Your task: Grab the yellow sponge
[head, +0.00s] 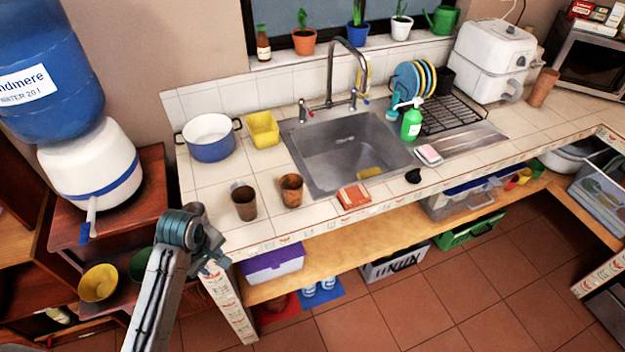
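A small yellow block that looks like the sponge (369,173) lies in the metal sink (335,160), near the front right of its basin. My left gripper (214,258) is at the counter's front left corner, low and well to the left of the sink. It is apart from the yellow block. Its fingers are small and partly hidden by the wrist, so I cannot tell whether they are open. My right gripper is not in view.
Two brown cups (244,202) and an orange-red block (353,195) stand along the counter's front edge. A blue pot (209,138) and yellow container (263,129) are behind. The faucet (345,70) arches over the sink; a green bottle (411,123) stands right of it.

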